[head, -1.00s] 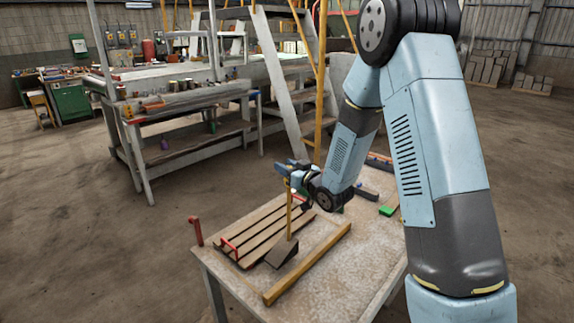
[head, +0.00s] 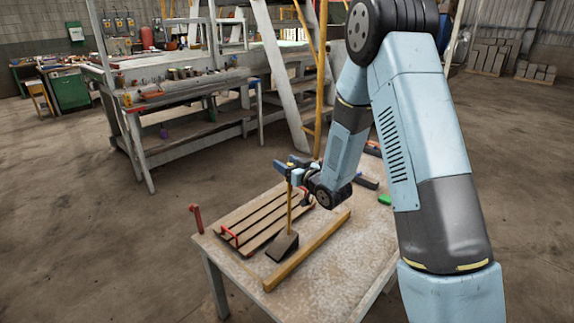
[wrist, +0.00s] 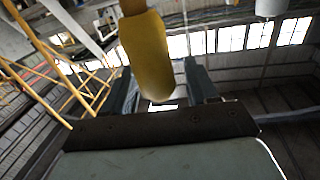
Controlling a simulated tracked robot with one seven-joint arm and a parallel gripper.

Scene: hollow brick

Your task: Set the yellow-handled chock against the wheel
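The chock (head: 283,246) is a dark wedge with an upright yellow handle (head: 290,212). It shows in the head view between the slatted board and the yellow beam; I cannot tell whether its base touches the table. My gripper (head: 290,168) is at the top of the handle, its fingers on either side. In the wrist view the handle (wrist: 148,55) runs between the fingers, its rounded end near the palm; the chock moves with the gripper, so it is shut on the handle. I cannot make out a wheel in either view.
The table (head: 335,270) carries a slatted wooden board (head: 262,213) with red handles, a yellow beam (head: 310,250) and a red post (head: 196,218) at the left corner. A green block (head: 385,199) and dark pieces lie toward the back right. The front right tabletop is clear.

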